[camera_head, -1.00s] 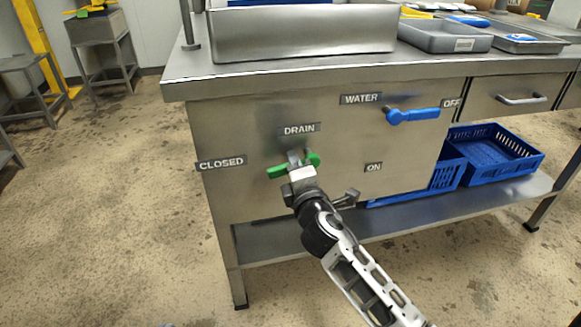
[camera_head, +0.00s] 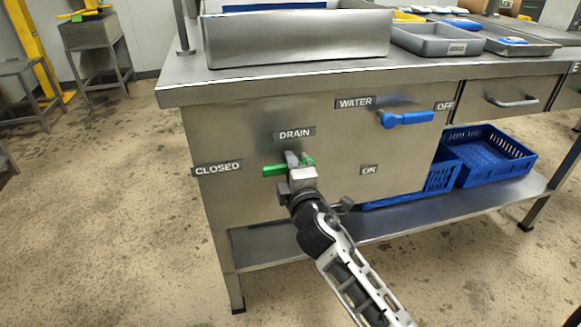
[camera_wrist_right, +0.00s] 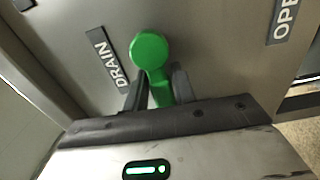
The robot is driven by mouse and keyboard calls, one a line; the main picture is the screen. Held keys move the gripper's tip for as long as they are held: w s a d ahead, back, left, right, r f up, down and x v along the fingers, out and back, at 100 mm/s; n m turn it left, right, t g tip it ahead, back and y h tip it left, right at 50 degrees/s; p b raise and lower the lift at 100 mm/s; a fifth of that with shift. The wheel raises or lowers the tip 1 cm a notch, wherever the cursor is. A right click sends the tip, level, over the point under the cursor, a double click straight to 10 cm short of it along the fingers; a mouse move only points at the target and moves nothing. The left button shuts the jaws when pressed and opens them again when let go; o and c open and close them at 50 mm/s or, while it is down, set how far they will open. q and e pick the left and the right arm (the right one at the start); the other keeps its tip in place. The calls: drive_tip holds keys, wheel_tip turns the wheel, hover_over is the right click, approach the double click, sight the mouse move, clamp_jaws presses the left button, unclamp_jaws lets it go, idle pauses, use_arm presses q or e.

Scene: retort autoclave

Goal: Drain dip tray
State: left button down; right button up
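The green drain handle (camera_head: 275,170) is on the steel front panel under the DRAIN label (camera_head: 295,133). It lies about level, its free end pointing left toward the CLOSED label (camera_head: 217,169). My right gripper (camera_head: 297,160) is at the handle and hides part of it. In the right wrist view the handle (camera_wrist_right: 152,55) runs between the two fingers (camera_wrist_right: 159,88), one close along each side, and they look shut on it. An OPEN label (camera_wrist_right: 284,18) shows there; my gripper hides it in the head view. The steel tray (camera_head: 300,38) stands on the table above. My left gripper is out of view.
A blue water handle (camera_head: 407,119) is on the same panel, pointing right toward OFF (camera_head: 445,106). Blue crates (camera_head: 495,155) stand on the lower shelf (camera_head: 400,225). Grey trays (camera_head: 437,40) are on the tabletop at right.

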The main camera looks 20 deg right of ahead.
drive_tip(key=shift+o, duration=1.2)
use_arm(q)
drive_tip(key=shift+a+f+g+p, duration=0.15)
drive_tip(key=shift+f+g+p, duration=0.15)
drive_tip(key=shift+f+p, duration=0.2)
use_arm(e)
drive_tip(key=s+a, duration=0.1)
drive_tip(key=s, duration=0.6)
drive_tip(key=shift+s, duration=0.25)
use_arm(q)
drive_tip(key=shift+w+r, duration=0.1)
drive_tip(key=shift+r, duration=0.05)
